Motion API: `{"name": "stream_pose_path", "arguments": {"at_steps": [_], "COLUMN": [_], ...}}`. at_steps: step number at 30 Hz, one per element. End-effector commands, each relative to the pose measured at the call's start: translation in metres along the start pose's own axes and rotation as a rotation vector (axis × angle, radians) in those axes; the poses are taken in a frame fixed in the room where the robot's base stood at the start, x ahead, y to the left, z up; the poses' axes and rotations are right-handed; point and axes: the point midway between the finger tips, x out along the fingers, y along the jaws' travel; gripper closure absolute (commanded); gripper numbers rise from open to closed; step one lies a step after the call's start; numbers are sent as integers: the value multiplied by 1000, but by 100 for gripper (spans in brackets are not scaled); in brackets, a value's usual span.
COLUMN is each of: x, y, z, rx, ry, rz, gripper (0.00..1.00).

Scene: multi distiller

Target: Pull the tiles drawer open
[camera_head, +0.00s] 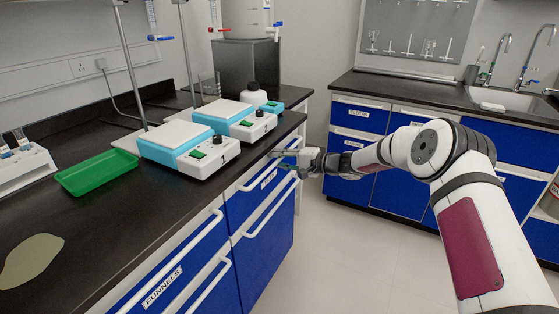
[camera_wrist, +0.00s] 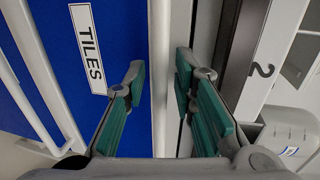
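The tiles drawer (camera_head: 259,186) is a blue front in the left counter, under the black worktop, and looks closed. Its TILES label (camera_wrist: 87,48) reads clearly in the wrist view. In the wrist view a long white bar, which looks like the drawer's handle (camera_wrist: 160,60), runs between my fingers. My gripper (camera_head: 287,159) is at the right part of the drawer front, just below the counter edge. It also shows in the wrist view (camera_wrist: 158,85) with green-padded fingers apart on either side of the bar. I cannot tell whether either finger touches it.
A white bar handle (camera_head: 270,207) of the blue front below lies close under the drawer. The FUNNELS drawer (camera_head: 170,277) is to the left. Two hot plates (camera_head: 190,148) and a green tray (camera_head: 97,172) stand on the worktop. The floor (camera_head: 345,250) in front is clear.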

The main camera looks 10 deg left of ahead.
Motion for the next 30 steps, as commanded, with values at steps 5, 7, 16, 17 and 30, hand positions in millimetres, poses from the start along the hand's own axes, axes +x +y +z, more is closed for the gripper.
{"name": "stream_pose_path", "arguments": {"at_steps": [5, 7, 16, 17, 30], "x": [0, 0, -13, -16, -118], "y": [0, 0, 2, 3, 23], "z": [0, 0, -1, -1, -2], "rx": [0, 0, 3, 2, 3], "ry": [0, 0, 2, 2, 5], "rz": [0, 0, 1, 1, 1], "gripper": [100, 100, 100, 100, 100]}}
